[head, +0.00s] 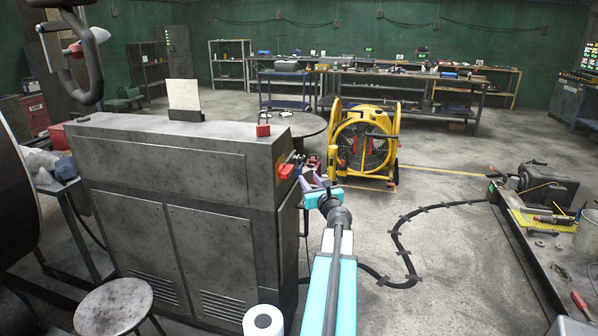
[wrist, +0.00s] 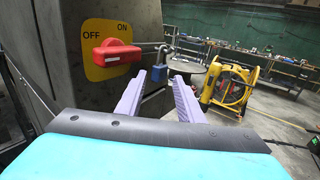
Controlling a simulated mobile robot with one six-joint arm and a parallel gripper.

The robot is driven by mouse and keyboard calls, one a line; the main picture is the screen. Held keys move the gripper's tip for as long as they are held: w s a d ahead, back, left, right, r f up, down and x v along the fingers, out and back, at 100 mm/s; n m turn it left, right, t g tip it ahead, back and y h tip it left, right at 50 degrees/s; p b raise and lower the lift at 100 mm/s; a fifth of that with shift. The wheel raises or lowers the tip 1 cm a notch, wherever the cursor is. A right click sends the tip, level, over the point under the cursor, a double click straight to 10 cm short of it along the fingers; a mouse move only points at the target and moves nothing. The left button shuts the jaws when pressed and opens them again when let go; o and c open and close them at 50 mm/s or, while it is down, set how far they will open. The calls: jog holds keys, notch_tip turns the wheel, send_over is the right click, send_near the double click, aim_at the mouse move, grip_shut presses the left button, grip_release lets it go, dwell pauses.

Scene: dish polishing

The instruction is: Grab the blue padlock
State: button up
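The blue padlock (wrist: 159,73) hangs at the right end of a rod or shackle by the red switch handle (wrist: 110,54) in the wrist view. The handle sits on a yellow ON/OFF plate (wrist: 96,34) on the cabinet's side. My gripper (wrist: 158,84) is open, with its two purple fingers pointing toward the padlock. In the picture the padlock shows between the fingertips, nearer the left one; I cannot tell whether they touch. In the head view my gripper (head: 314,184) is beside the cabinet's right end, just right of the red handle (head: 286,171). The padlock is not clear there.
The grey metal cabinet (head: 180,165) stands directly left of my gripper. A yellow fan (head: 362,145) stands on the floor behind, and a round table (head: 306,125) is behind the cabinet. A workbench (head: 545,255) is at the right. Open floor lies between, crossed by a black cable (head: 398,240).

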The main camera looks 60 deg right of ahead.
aim_at(298, 167)
jog(key=shift+p+x, duration=0.5)
jog(key=shift+x, duration=2.4)
jog(key=shift+w, duration=0.15)
jog(key=shift+f+p+x, duration=0.15)
jog(key=shift+p+x, duration=0.3)
jog(key=shift+x, duration=0.8)
jog(key=shift+f+p+x, duration=0.15)
jog(key=shift+p+x, duration=0.25)
jog(key=shift+x, duration=0.85)
grip_shut()
